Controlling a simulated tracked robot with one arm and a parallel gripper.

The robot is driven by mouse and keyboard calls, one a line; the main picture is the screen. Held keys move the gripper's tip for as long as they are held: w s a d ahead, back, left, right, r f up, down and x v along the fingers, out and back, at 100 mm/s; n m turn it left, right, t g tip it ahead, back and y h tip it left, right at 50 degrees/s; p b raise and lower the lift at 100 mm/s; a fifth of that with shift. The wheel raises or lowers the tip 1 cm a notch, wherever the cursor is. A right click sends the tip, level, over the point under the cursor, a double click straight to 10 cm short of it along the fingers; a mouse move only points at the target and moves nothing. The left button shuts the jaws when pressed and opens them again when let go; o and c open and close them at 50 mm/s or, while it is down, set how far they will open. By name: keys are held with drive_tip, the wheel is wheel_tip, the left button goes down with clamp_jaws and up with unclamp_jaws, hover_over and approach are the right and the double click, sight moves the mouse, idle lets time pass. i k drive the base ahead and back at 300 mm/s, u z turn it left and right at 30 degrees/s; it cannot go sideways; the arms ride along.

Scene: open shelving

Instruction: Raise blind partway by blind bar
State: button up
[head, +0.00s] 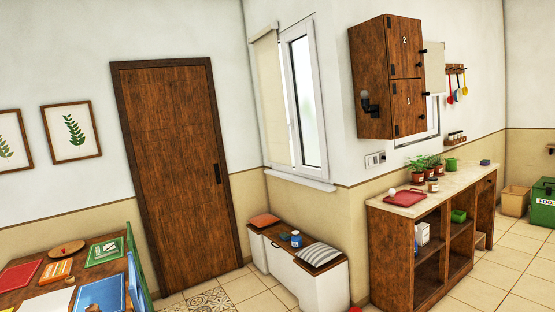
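A cream blind (269,100) hangs down over the left part of the window at the centre, from a roller near the top almost to the sill (300,181). Its bottom bar is too small to make out. A white-framed window sash (304,98) stands beside it and covers part of the opening. A second, shorter pale blind (434,68) hangs right of the wall cabinet, partly hidden by it, with window glass below. My gripper is not in view.
A white bench (328,285) with cushions and a blue jar stands below the centre window. A wooden wall cabinet (385,75) juts out to its right above a shelf counter (383,202). A table (15,307) with books is at lower left. Tiled floor between is partly clear.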

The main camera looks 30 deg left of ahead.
sight(278, 155)
drive_tip(key=u, duration=0.4)
drive_tip(key=i, duration=1.3)
drive_tip(key=u, duration=1)
drive_tip(key=i, duration=1.4)
drive_tip(key=u, duration=0.35)
drive_tip(key=i, duration=2.65)
drive_tip(key=z, duration=0.55)
drive_tip(key=i, duration=1.4)
drive_tip(key=z, duration=0.35)
